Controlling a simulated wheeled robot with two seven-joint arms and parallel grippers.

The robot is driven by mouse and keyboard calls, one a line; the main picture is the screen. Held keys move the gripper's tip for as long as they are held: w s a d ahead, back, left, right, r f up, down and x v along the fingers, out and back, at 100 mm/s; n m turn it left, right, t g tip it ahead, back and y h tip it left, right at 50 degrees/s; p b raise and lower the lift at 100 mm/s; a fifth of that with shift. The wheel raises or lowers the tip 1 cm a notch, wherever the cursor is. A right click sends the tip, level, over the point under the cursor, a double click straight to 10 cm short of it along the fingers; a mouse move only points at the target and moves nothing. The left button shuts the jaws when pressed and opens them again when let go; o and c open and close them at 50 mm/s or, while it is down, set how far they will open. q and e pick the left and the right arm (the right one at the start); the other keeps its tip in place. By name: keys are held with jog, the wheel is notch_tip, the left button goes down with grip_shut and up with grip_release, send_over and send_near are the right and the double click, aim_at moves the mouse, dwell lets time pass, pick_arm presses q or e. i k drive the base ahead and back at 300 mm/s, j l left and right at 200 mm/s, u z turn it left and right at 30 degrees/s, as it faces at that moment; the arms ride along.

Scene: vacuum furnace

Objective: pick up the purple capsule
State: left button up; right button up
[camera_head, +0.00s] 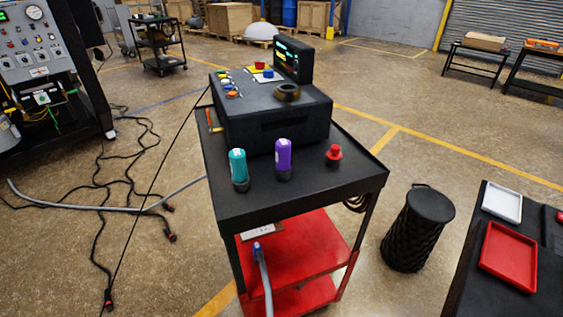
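The purple capsule (283,157) stands upright on the black top of a cart (312,188), in front of a dark control box. It has a white label and a dark base. A teal capsule (238,167) of similar shape stands upright to its left, apart from it. A small red knob-like piece (333,153) sits to its right. Neither of my grippers shows in the head view.
The control box (270,122) with a small screen fills the back of the cart top. A black ribbed stool-like cylinder (416,228) stands right of the cart. A dark table with a red tray (508,257) and a white tray (502,203) is at lower right. Cables (104,208) lie on the left floor.

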aim_at(283, 168)
jog(key=i+j+z, duration=0.1)
jog(key=j+z, duration=0.25)
jog(key=i+j+z, duration=0.15)
jog(key=z, duration=0.2)
